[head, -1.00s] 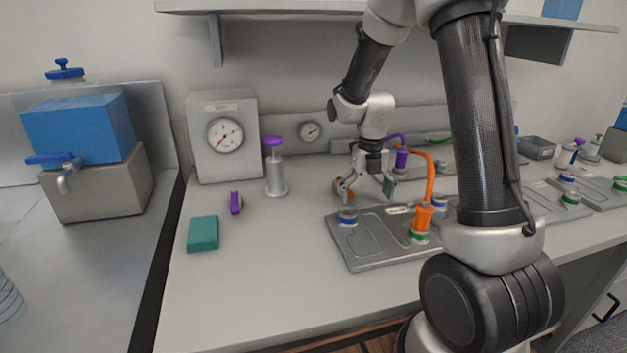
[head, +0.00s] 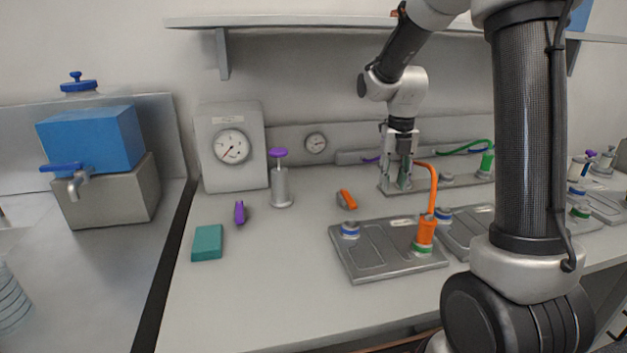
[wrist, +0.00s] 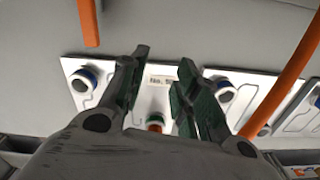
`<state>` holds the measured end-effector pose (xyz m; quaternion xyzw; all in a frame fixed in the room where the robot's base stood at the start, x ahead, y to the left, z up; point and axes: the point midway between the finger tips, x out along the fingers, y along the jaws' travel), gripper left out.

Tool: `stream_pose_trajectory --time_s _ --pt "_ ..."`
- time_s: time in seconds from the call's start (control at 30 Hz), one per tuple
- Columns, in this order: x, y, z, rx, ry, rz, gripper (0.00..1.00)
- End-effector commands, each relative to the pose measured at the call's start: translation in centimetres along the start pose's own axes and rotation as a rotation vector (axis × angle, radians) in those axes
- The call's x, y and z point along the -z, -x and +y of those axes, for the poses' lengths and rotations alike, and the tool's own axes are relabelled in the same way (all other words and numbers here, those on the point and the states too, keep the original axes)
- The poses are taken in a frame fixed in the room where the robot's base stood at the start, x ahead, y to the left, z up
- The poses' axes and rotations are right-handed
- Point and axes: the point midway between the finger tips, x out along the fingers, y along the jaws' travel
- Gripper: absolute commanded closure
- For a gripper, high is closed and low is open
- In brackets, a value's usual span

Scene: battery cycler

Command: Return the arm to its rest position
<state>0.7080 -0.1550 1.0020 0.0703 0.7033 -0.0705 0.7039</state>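My gripper (head: 398,188) hangs fingers-down over the rear of the bench in the head view, in front of or above a rear grey plate. In the wrist view its two dark green-padded fingers (wrist: 158,95) stand apart with nothing between them. Below them there lies a plate (wrist: 157,98) with a label and blue-ringed sockets. My arm bends down to the gripper from the upper right. An orange plug (head: 425,232) stands in a green-ringed socket of the front plate (head: 376,262), with an orange cable rising from it.
An orange piece (head: 347,199) lies on the bench left of my gripper. A purple-topped pump (head: 280,182), a gauge box (head: 230,150), a purple clip (head: 239,212) and a teal block (head: 207,242) stand further left. A shelf (head: 300,23) runs above. The front left bench is clear.

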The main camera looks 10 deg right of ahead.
Motion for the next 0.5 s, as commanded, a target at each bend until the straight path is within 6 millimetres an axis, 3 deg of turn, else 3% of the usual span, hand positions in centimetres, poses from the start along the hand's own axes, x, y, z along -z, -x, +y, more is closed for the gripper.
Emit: stream_pose_trajectory --time_s 0.13,0.23,0.37,0.5 --pt "0.1 0.0 0.0 0.002 -0.268 0.006 0.69" --pt "1.0 -0.5 -0.2 0.014 -0.585 0.027 0.69" --pt "3.4 -1.1 -0.6 0.05 -1.04 0.059 0.69" --pt "6.3 0.3 -1.1 0.07 -1.528 0.051 0.69"
